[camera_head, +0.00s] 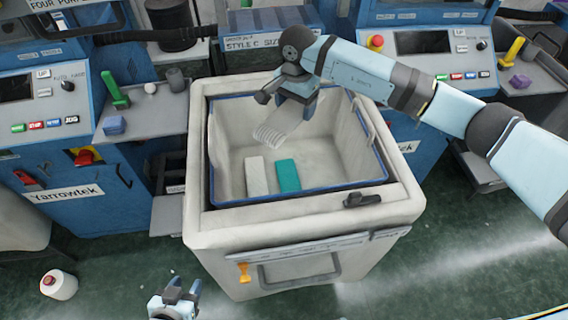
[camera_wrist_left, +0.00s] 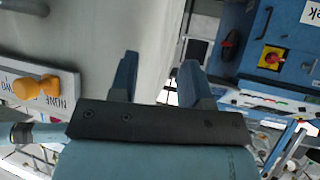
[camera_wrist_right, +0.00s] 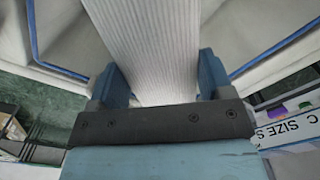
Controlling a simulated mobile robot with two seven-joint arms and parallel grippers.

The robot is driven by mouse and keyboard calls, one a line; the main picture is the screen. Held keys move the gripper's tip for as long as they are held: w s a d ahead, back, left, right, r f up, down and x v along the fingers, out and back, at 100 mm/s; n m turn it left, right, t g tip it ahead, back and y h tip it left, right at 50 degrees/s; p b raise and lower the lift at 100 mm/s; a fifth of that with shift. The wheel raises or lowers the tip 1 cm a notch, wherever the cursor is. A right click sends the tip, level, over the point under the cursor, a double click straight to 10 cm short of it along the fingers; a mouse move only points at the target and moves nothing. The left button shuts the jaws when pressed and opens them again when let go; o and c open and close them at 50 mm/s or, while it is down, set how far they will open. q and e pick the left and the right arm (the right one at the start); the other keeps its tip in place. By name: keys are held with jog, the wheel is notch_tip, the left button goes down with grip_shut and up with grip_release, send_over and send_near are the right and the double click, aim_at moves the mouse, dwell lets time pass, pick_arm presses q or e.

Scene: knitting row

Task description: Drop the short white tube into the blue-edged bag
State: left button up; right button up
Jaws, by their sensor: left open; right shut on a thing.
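The blue-edged bag (camera_head: 230,194) is a large white open bin-like bag with a blue rim, standing in the middle of the head view. My right gripper (camera_head: 282,118) is over the bag's opening, shut on a short white ribbed tube (camera_head: 272,135). The tube hangs tilted down inside the bag's outline, and it fills the middle of the right wrist view (camera_wrist_right: 150,50). A white block (camera_head: 257,176) and a teal block (camera_head: 288,175) lie on the bag's floor. My left gripper (camera_head: 177,290) is open and empty, low in front of the bag.
Blue machines with control panels (camera_head: 45,100) stand behind and on both sides.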

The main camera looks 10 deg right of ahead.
notch_tip(320, 180, down, 4)
jog(key=shift+r+b, duration=0.25)
jog(key=shift+b, duration=0.15)
pick_arm(q)
jog(key=shift+w+f, duration=0.2)
jog(key=shift+w, duration=0.25)
pick_arm(e)
jog(key=shift+f, duration=0.45)
jog(key=o, duration=0.9)
jog(key=shift+w+r, duration=0.1)
jog(key=shift+r, duration=0.45)
notch_tip(320, 180, up, 12)
jog(key=shift+f+b, duration=0.25)
jog(key=shift+b, duration=0.75)
jog(key=shift+r, duration=0.6)
pick_arm(q)
notch_tip(320, 180, down, 2)
